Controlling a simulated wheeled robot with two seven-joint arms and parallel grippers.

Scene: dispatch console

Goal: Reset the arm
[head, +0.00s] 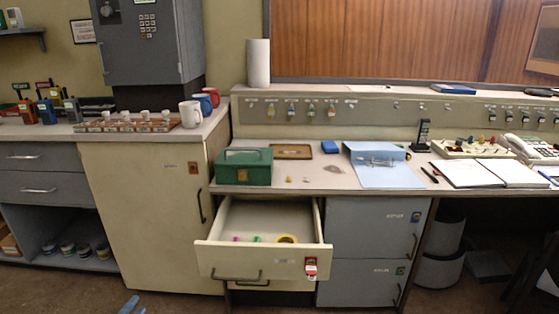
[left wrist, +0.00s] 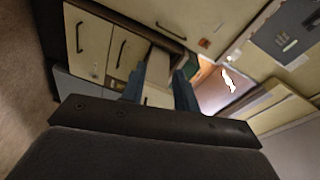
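My left gripper (head: 133,305) shows only as blue fingertips at the bottom edge of the head view, low in front of the cream cabinet. In the left wrist view its two blue fingers (left wrist: 160,84) stand apart with nothing visible between them. Cabinet fronts with handles show beyond the fingers there. The rest of my left arm is outside the head view. I cannot make out my right gripper in either view.
A cream drawer (head: 252,262) stands pulled out, with small coloured items and a yellow ring inside. A green box (head: 244,166) and an open blue binder (head: 384,170) are on the desk. Floor left of the drawer looks clear.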

